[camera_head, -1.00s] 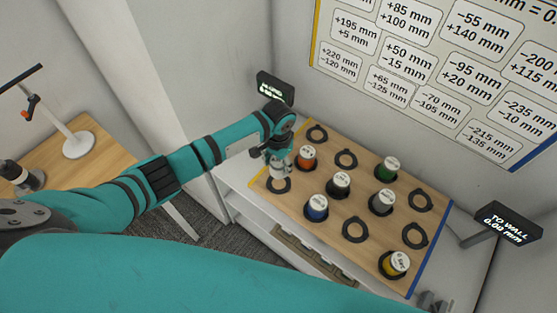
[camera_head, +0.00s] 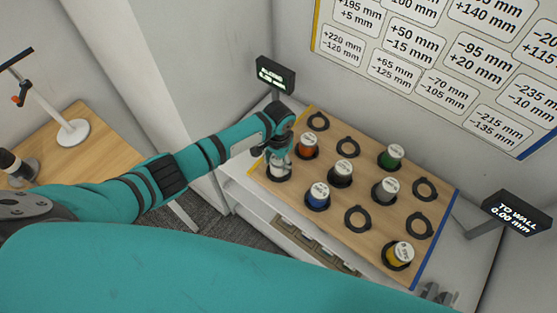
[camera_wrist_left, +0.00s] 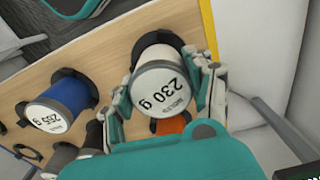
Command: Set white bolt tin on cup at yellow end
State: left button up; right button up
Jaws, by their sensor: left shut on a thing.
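The white bolt tin (camera_head: 277,170) stands upright at the front corner of the board's yellow end. In the left wrist view its white lid (camera_wrist_left: 160,90) reads 230 g. My left gripper (camera_wrist_left: 168,92) is shut on it, one finger on each side. A black ring cup (camera_wrist_left: 151,40) shows around the tin's base. I cannot tell whether the tin rests fully in it. In the head view my left gripper (camera_head: 278,157) partly hides the tin.
An orange tin (camera_head: 307,147) stands close behind the gripper, and a blue tin (camera_head: 317,197) to the right. Several other tins and empty rings share the wooden board (camera_head: 325,230). Two small displays (camera_head: 275,75) (camera_head: 515,212) flank it. A wall chart stands behind.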

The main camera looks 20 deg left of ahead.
aim_at(278, 159)
pick_arm(q)
jog(key=shift+f+b, duration=0.4)
jog(key=shift+f, duration=0.3)
jog(key=o, duration=1.4)
jog(key=shift+o, duration=0.2)
notch_tip(278, 159, up, 12)
jog(key=shift+r, duration=0.1)
